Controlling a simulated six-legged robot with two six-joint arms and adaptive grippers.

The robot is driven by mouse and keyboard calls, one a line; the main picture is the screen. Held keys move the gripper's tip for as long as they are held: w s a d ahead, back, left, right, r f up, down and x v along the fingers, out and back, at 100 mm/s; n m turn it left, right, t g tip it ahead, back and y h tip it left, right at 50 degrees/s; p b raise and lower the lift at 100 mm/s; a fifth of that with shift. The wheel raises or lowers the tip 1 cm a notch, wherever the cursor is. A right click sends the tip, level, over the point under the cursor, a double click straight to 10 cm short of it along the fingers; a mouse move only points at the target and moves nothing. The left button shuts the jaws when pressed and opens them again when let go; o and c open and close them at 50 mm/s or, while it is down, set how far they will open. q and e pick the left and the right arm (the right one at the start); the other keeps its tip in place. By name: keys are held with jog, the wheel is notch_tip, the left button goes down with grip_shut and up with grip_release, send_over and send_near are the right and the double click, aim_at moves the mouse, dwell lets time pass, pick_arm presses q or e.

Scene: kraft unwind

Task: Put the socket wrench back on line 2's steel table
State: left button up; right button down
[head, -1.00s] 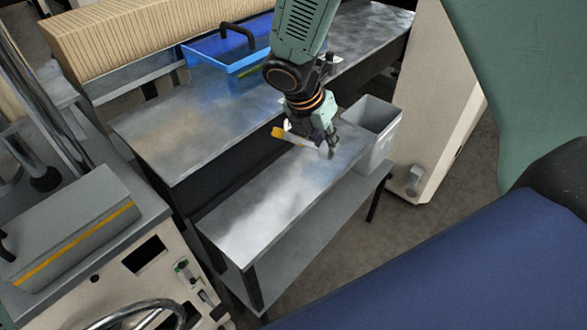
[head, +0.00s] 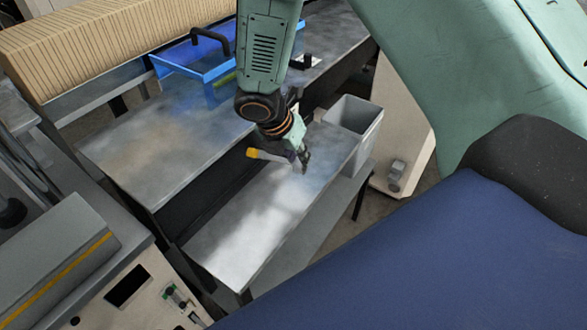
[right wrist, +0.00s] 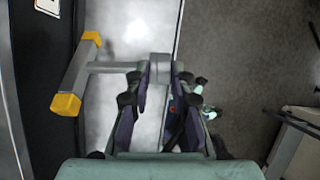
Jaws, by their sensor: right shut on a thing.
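The socket wrench (right wrist: 75,80) is a grey T-shaped tool with a crossbar that has yellow ends, and a short shaft leading to a grey socket. In the right wrist view, my right gripper (right wrist: 160,78) is shut on it at the socket end, and the crossbar sticks out to the left. In the head view, my right gripper (head: 303,160) holds the wrench (head: 255,154) over the front steel table (head: 235,225). I cannot tell whether the wrench touches the tabletop. My left gripper is not in view.
A grey bin (head: 354,118) stands at the right end of the front table. A grey machine (head: 60,245) is at left. The front table's left half is clear.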

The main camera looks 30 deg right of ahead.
aim_at(295, 165)
jog(key=shift+d+f, duration=0.2)
jog(key=shift+f, duration=0.1)
jog(key=f, duration=0.3)
jog(key=shift+s+d+f, duration=0.1)
jog(key=shift+d, duration=0.1)
jog(key=shift+a+f+b, duration=0.15)
jog(key=shift+f+b, duration=0.05)
jog(key=shift+b, duration=0.1)
jog(key=shift+w+a, duration=0.1)
jog(key=shift+w, duration=0.1)
jog(key=c, duration=1.6)
grip_release()
jog(key=shift+s+f, duration=0.1)
jog(key=shift+c, duration=0.2)
jog(key=o, duration=0.3)
jog(key=shift+s+d, duration=0.1)
jog(key=shift+d, duration=0.1)
jog(key=shift+o, duration=0.8)
jog(key=shift+a, duration=0.2)
